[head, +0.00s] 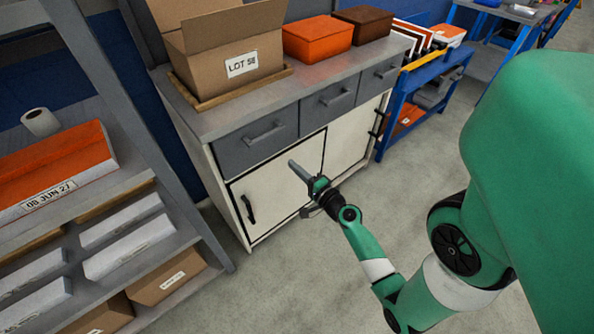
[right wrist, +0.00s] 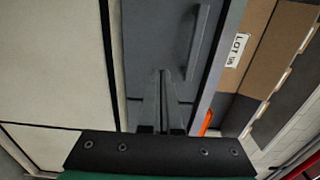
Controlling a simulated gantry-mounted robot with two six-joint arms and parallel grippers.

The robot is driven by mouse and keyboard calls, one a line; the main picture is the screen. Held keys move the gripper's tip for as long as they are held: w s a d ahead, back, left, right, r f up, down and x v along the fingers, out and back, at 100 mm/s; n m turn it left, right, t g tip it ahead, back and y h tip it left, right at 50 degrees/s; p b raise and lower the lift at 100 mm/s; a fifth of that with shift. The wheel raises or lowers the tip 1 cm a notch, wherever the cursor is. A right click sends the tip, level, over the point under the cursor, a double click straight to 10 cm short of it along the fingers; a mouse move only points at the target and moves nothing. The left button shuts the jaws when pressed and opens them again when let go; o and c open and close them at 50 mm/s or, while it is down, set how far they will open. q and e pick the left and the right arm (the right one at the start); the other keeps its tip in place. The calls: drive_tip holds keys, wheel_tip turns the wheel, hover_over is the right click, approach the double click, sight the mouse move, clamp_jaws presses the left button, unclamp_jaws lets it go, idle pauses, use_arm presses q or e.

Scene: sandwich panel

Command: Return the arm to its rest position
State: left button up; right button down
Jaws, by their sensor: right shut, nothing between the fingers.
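My right arm reaches in from the right in the head view. Its gripper (head: 293,164) is shut and empty, in front of the white doors of the grey-topped cabinet (head: 352,80). In the right wrist view the two fingers (right wrist: 162,74) lie together and overlap the grey drawer front (right wrist: 150,35) in the picture. I see nothing between them. I cannot tell how far the fingertips are from the cabinet front. The drawers and doors look closed. My left gripper is not in view.
An open cardboard box (head: 215,55) marked LOT, an orange box (head: 317,40) and a brown box (head: 362,23) stand on the cabinet. A shelf rack (head: 182,240) with boxes is at left. A blue cart (head: 440,68) stands to the right. Grey floor (head: 290,285) is clear in front.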

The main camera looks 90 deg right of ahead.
drive_tip(key=shift+v, duration=1.05)
drive_tip(key=shift+w, duration=0.1)
